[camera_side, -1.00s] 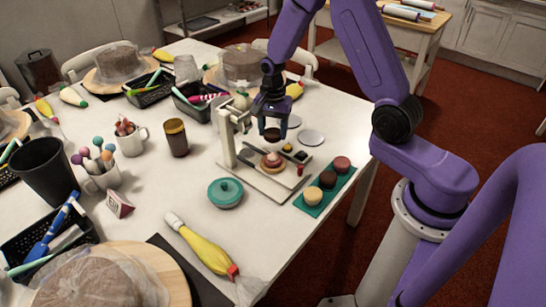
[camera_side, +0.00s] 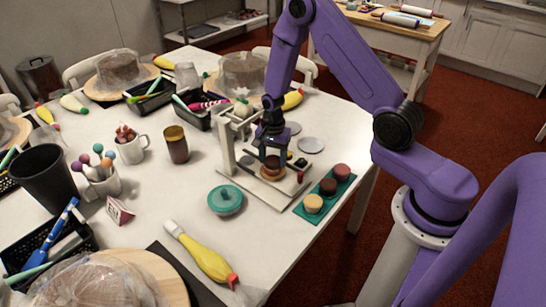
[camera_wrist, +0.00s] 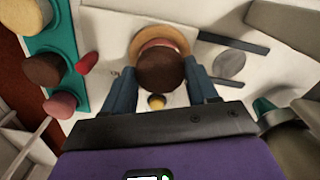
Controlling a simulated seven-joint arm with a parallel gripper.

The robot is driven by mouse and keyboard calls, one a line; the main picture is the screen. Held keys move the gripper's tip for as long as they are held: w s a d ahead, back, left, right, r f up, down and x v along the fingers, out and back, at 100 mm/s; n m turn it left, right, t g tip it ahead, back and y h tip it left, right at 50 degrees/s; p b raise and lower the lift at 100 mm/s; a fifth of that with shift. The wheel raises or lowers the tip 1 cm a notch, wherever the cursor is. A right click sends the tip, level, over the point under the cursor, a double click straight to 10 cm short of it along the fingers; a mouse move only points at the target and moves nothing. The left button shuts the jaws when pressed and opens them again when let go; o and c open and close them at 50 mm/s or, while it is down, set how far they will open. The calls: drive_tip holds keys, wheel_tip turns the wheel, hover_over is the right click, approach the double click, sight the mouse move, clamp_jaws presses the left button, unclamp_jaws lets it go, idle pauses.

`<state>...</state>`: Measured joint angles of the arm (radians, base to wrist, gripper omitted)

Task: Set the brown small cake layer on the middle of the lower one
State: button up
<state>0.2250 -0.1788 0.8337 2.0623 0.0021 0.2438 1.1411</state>
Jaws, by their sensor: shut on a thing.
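The brown small cake layer (camera_wrist: 161,69) is between the two fingers of my gripper (camera_side: 271,159), which is shut on it. In the side view the brown layer (camera_side: 272,161) is right above the lower layer (camera_side: 271,171) on the white stand. In the wrist view a tan and pink rim of the lower layer (camera_wrist: 180,38) shows beyond the brown one, towards the top of the picture. The brown layer hides most of the lower one. I cannot tell whether the two touch.
A teal tray (camera_side: 325,192) with several small cake layers lies right of the white stand (camera_side: 262,187). A white upright frame (camera_side: 227,145) stands close left of my gripper. A teal lidded pot (camera_side: 225,197) sits in front. Grey discs (camera_side: 310,145) lie behind.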

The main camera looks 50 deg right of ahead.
sight(273, 160)
drive_tip(key=o, duration=0.8)
drive_tip(key=shift+f, duration=0.1)
wheel_tip(273, 160, up, 11)
drive_tip(key=s+a+r+n, duration=0.4)
drive_tip(key=a+r+n, duration=0.1)
drive_tip(key=a+n, duration=0.1)
drive_tip(key=s+a+r+n, duration=0.1)
drive_tip(key=s+r+n, duration=0.1)
drive_tip(key=s+n, duration=0.4)
drive_tip(key=s+a+r+n, duration=0.1)
drive_tip(key=s+r+n, duration=0.1)
drive_tip(key=s+n, duration=0.5)
drive_tip(key=s+a+r+n, duration=0.1)
drive_tip(key=s+r+n, duration=0.2)
drive_tip(key=s+n, duration=0.4)
drive_tip(key=shift+s+a, duration=0.2)
drive_tip(key=shift+s, duration=1.1)
drive_tip(key=shift+s+a, duration=0.2)
drive_tip(key=shift+s, duration=1.1)
